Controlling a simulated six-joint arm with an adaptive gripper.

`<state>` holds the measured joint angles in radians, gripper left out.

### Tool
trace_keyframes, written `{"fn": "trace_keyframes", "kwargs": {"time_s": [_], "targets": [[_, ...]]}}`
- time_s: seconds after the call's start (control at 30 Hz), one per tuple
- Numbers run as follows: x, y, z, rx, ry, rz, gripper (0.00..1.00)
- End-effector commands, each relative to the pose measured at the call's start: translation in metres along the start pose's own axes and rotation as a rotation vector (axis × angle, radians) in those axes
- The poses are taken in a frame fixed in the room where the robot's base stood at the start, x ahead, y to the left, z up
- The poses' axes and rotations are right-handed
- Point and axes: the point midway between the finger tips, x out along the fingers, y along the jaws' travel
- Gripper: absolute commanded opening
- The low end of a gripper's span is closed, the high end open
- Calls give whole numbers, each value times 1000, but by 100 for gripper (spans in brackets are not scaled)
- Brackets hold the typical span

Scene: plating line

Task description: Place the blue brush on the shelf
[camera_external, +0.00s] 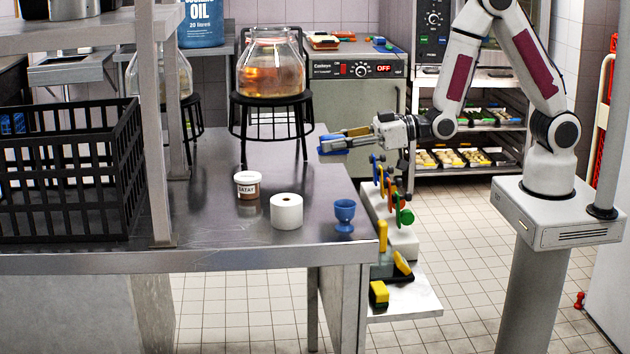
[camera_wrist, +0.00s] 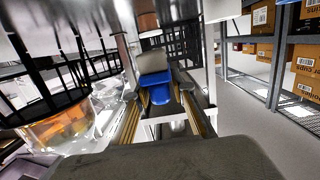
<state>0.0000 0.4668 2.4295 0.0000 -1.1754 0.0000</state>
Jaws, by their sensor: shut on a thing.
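The blue brush (camera_external: 332,149) is in my gripper (camera_external: 350,138), above the right edge of the steel table. In the wrist view the blue brush (camera_wrist: 159,95) shows ahead between the fingers of my gripper (camera_wrist: 160,112), with a grey part beyond the blue. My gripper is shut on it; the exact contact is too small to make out. A low side shelf (camera_external: 410,301) at the table's right end holds yellow-and-black brushes. A raised shelf (camera_external: 90,38) stands over the table at the left. Which one the task means, I cannot tell.
The steel table (camera_external: 190,218) bears a black crate (camera_external: 70,170), a labelled tub (camera_external: 247,186), a white roll (camera_external: 287,211) and a blue cup (camera_external: 344,214). A glass jar (camera_external: 271,65) stands on a black stool (camera_external: 271,100). Coloured utensils hang in a white rack (camera_external: 403,240).

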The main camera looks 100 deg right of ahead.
Motion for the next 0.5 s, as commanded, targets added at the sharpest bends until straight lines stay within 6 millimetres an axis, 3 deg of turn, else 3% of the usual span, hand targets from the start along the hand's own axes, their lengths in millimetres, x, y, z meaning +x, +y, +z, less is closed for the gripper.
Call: {"fn": "trace_keyframes", "kwargs": {"time_s": [0.5], "targets": [[-1, 0, -6, 0, 3, 0, 0]]}}
